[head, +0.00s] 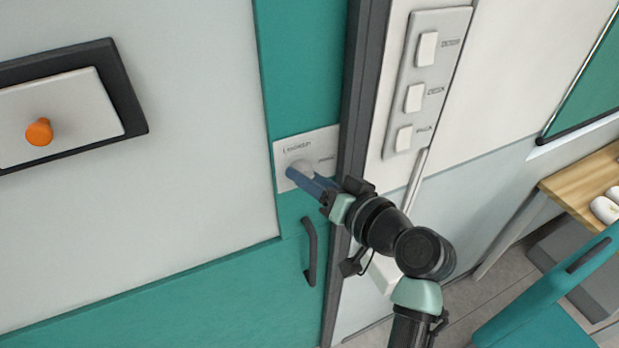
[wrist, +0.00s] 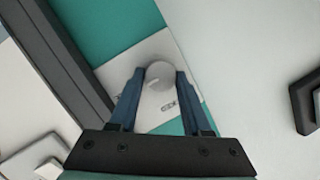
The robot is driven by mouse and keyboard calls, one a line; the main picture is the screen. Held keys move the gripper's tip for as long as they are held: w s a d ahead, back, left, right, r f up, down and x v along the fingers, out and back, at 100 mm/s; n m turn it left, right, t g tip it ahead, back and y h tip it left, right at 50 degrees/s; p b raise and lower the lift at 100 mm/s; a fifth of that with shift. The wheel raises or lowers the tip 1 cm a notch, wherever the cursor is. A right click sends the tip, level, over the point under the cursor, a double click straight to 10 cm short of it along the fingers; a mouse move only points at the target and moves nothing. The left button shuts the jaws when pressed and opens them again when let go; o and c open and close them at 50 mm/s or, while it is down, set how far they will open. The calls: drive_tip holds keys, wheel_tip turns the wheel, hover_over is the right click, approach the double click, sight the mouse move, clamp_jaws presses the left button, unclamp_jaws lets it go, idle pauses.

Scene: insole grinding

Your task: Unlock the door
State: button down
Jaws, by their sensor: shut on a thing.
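A round pale grey lock knob (head: 299,167) sits on a white labelled plate (head: 322,145) on the teal edge strip of the door (head: 300,60). My gripper (head: 303,172) reaches in from the lower right, with its blue fingers at the knob. In the wrist view, the knob (wrist: 160,76) lies between the two fingertips (wrist: 167,74), and the plate (wrist: 128,65) is tilted behind it. The fingers are shut on the knob. The knob's pointing direction cannot be made out. The fingers partly hide the plate's lettering.
A dark vertical door handle (head: 310,252) is below the lock plate. A dark frame post (head: 356,90) runs beside the door. A panel with white switches (head: 428,50) is to the right. An orange knob (head: 39,132) is on the left. A wooden desk (head: 580,185) and teal chair (head: 560,290) stand far right.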

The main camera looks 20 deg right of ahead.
idle(0.4)
drive_tip(key=shift+c, duration=1.8)
unclamp_jaws()
drive_tip(key=b+v, duration=0.4)
drive_tip(key=v, duration=0.9)
